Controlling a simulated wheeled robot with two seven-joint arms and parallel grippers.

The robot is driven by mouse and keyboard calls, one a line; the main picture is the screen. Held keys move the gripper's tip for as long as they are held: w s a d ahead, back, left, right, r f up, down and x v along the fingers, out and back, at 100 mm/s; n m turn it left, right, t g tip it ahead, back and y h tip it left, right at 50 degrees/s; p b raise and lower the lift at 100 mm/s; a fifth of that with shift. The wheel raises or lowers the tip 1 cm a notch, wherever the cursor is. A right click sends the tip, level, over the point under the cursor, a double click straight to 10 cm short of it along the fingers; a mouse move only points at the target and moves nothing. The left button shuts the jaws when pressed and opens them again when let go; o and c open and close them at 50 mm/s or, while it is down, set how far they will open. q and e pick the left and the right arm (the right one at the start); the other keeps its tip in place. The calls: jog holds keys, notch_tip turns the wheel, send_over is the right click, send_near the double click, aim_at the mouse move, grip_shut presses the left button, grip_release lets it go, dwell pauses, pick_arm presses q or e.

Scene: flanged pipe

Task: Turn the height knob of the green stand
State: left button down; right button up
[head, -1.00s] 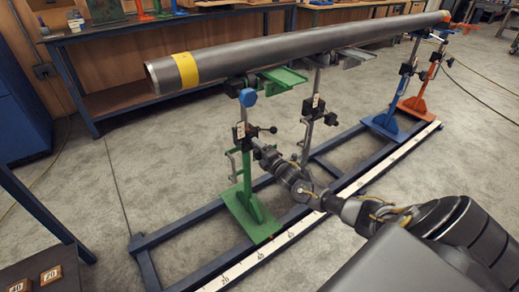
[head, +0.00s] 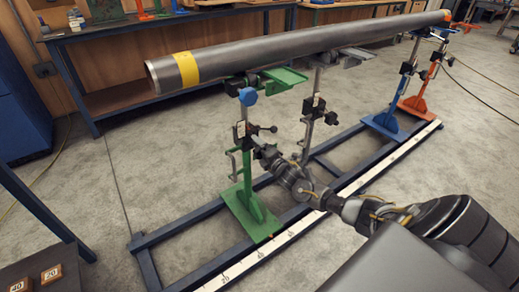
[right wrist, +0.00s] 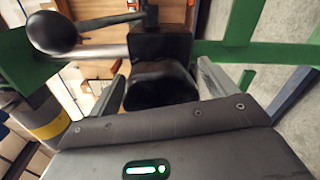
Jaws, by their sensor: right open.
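The green stand (head: 244,190) stands upright on the blue floor frame under the near end of the pipe. Its black clamp block (right wrist: 160,46) has a dark rounded knob (right wrist: 160,86) facing my right wrist camera. My right gripper (head: 262,153) is at the stand's post, just below a small black ball-ended lever (head: 272,129). In the right wrist view its two fingers (right wrist: 160,92) are apart, one on each side of the knob; I cannot tell whether they touch it. In the head view the gripper largely hides the knob. My left gripper is out of view.
A long grey pipe (head: 300,45) with a yellow band rests across the stands. A grey stand (head: 309,115) is close behind the green one. Blue (head: 385,120) and orange (head: 413,103) stands are farther right. The lever's ball (right wrist: 52,32) is near the gripper.

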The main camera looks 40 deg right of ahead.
jog(key=shift+s, duration=0.35)
pick_arm(q)
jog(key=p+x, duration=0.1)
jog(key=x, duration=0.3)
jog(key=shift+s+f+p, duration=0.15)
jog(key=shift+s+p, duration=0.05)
jog(key=shift+p, duration=0.2)
pick_arm(e)
jog(key=s, duration=1)
jog(key=shift+a, duration=0.15)
